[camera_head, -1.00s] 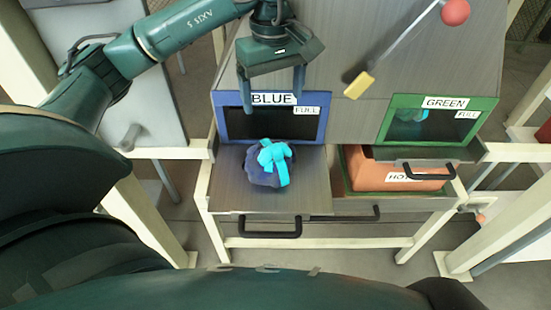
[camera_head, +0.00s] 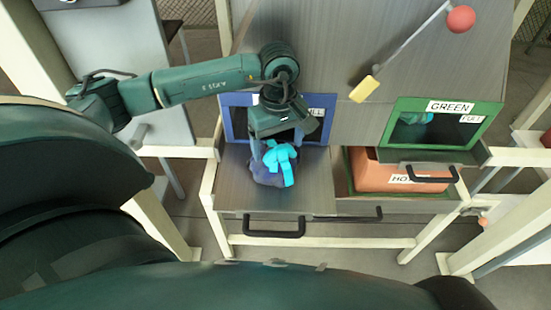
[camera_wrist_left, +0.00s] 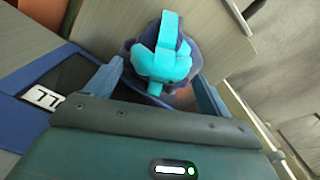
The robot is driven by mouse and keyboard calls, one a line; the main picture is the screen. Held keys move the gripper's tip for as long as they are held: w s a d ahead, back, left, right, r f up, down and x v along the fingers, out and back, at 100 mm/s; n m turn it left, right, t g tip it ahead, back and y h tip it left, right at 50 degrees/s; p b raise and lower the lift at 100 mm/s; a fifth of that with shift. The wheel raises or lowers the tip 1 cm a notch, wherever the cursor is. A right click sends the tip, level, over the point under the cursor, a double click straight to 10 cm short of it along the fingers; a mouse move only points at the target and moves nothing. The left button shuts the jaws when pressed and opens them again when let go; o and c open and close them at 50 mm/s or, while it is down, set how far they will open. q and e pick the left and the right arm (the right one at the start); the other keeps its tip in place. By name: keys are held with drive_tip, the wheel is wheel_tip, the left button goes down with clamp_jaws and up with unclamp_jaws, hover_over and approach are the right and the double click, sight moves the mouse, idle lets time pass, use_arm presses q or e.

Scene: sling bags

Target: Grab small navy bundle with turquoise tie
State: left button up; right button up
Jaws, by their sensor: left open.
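The small navy bundle (camera_head: 266,172) with a turquoise tie (camera_head: 281,160) sits on the pulled-out grey tray (camera_head: 240,198) in front of the blue-framed opening. My left gripper (camera_head: 277,146) is above and at the back of the bundle, pointing down, with its fingers apart. In the left wrist view the bundle (camera_wrist_left: 194,58) and its turquoise tie (camera_wrist_left: 163,62) lie ahead, between the lines of the two open fingers (camera_wrist_left: 160,88). I cannot tell whether the fingers touch the bundle. My right gripper is not seen.
The blue frame (camera_head: 233,98) stands right behind the tray, partly hidden by my gripper. To the right are the green-framed opening (camera_head: 442,105) and an orange bin (camera_head: 385,178). A lever with a red ball (camera_head: 460,19) rises above. Black handles (camera_head: 274,233) stick out in front.

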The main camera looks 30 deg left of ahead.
use_arm(q)
drive_tip(key=shift+f, duration=0.1)
drive_tip(key=shift+c, duration=0.3)
drive_tip(key=c, duration=1.5)
